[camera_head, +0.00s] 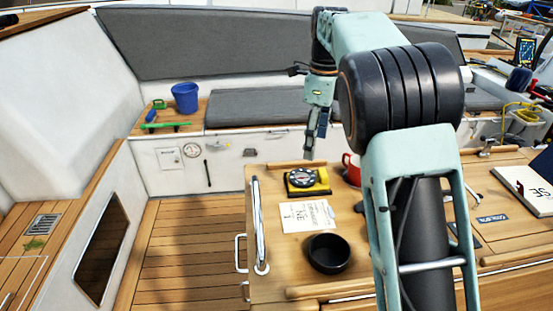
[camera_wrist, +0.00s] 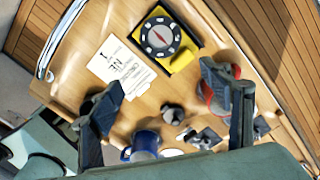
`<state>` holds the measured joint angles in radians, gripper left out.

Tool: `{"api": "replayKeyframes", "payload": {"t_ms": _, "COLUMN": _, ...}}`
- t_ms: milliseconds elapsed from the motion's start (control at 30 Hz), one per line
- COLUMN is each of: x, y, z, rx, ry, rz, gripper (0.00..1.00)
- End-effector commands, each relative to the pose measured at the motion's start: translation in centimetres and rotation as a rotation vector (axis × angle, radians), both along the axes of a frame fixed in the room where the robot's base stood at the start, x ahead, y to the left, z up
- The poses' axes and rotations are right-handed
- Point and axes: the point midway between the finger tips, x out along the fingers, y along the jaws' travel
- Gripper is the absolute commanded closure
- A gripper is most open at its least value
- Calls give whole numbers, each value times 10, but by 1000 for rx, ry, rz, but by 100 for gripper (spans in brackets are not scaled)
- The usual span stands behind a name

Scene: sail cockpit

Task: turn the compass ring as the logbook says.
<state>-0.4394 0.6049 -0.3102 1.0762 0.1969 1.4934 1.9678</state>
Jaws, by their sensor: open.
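The compass (camera_head: 302,178) sits on a yellow base on the wooden table, with a dark ring carrying pale marks. In the wrist view the compass (camera_wrist: 160,37) shows a red needle on its dial. A white printed card (camera_head: 307,216) lies in front of it; letters like "NE" show on the card (camera_wrist: 122,67). An open book (camera_head: 528,190) at the right, perhaps the logbook, bears large letters that look like "SE". My gripper (camera_head: 315,140) hangs above and behind the compass, apart from it. In the wrist view my gripper (camera_wrist: 172,88) is open and empty.
A black bowl (camera_head: 328,255) stands in front of the card. A red mug (camera_head: 350,170) is close right of the compass. A blue mug (camera_wrist: 144,142) shows lower in the wrist view. A metal rail (camera_head: 259,222) edges the table's left side. A blue bucket (camera_head: 185,97) stands on the bench.

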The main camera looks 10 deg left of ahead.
Motion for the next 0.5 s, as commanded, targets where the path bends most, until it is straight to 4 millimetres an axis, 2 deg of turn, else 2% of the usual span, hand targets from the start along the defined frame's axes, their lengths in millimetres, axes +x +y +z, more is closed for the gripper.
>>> {"api": "replayKeyframes", "payload": {"t_ms": 267, "x": 12, "y": 10, "z": -11, "rx": -22, "ry": -12, "rz": -92, "gripper": 29}}
{"api": "replayKeyframes", "payload": {"t_ms": 500, "x": 11, "y": 11, "z": -50, "rx": -22, "ry": -8, "rz": -93, "gripper": 29}}
